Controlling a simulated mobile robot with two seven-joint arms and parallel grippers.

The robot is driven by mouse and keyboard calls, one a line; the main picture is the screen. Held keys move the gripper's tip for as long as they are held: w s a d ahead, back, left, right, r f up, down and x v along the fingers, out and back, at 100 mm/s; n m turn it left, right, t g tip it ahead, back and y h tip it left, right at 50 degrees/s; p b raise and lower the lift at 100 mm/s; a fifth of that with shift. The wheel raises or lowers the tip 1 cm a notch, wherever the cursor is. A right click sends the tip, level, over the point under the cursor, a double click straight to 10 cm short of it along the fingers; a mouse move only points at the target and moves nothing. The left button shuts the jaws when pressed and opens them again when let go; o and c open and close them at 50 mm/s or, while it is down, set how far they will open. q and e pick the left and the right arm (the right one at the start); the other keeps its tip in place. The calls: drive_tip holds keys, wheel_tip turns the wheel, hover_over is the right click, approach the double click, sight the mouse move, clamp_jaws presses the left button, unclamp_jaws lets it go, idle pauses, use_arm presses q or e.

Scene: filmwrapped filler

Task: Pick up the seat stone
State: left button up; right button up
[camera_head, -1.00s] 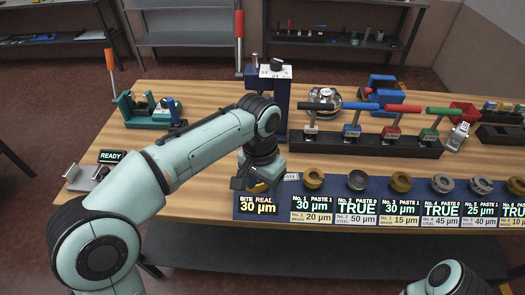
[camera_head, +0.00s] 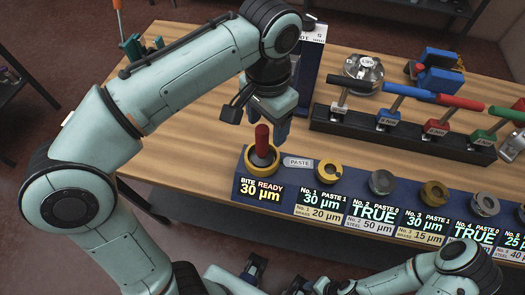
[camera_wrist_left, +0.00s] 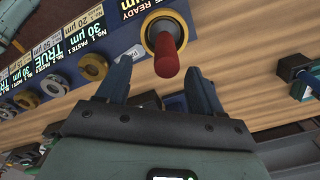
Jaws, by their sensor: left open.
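A red-handled piece (camera_head: 262,139), which looks like the seat stone, stands upright in a brass ring (camera_head: 248,163) above the "BITE READY 30 µm" display. My left gripper (camera_head: 261,119) is open and empty, just above and behind the red handle in the head view. In the left wrist view the red handle (camera_wrist_left: 167,55) points toward the gap between the two open fingers (camera_wrist_left: 158,90), its end a little beyond the tips. I cannot see contact. Parts of my right arm show at the bottom of the head view, and its jaw state is unclear.
A row of rings (camera_head: 382,182) sits on the blue display panel (camera_head: 285,195) to the right, with a "PASTE" tag (camera_head: 298,162) close by. A dark rack (camera_head: 400,138) holds several coloured-handled tools behind it. A dark blue stand (camera_head: 308,75) rises behind the gripper.

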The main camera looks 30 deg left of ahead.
sight(262, 139)
use_arm(q)
drive_tip(key=f, duration=0.1)
drive_tip(key=f+b, duration=0.1)
drive_tip(key=f, duration=0.1)
drive_tip(key=a+f, duration=0.1)
drive_tip(key=f, duration=0.1)
drive_tip(key=shift+s, duration=0.25)
drive_tip(key=shift+f, duration=0.4)
drive_tip(key=shift+r, duration=0.1)
drive_tip(key=c, duration=1.1)
